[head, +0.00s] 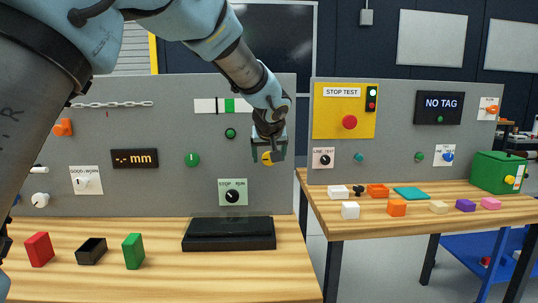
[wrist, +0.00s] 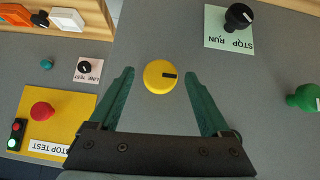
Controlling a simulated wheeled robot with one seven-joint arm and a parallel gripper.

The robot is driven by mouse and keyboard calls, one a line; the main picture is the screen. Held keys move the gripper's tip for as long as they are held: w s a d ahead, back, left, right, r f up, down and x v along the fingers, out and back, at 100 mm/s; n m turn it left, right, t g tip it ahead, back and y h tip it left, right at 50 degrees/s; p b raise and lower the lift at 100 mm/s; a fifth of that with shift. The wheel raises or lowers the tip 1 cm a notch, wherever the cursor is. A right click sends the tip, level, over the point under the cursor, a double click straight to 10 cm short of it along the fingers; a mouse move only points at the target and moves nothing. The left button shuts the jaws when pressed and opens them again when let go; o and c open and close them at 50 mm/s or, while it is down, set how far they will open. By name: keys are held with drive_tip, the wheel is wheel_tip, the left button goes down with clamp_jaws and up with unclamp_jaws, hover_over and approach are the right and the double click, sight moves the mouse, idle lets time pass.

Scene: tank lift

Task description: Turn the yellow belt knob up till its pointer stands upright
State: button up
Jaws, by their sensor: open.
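The yellow belt knob (wrist: 160,77) is a round yellow disc with a black pointer mark, on the grey panel. The wrist view shows the panel upside down; there the pointer lies sideways to the right, which is left on the panel. In the head view the knob (head: 267,158) is partly hidden behind my gripper. My gripper (wrist: 158,74) is open, with one green finger on each side of the knob. A gap shows between each fingertip and the knob, so I see no contact. Depth to the panel is hard to tell.
A black STOP/RUN knob (head: 232,197) and a green knob (head: 192,160) sit left of the yellow knob. A second panel right has a red button (head: 350,122) on a yellow plate. Below, a black tray (head: 228,242) stands on the bench beside a green block (head: 133,251).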

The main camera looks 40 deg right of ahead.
clamp_jaws()
idle(0.8)
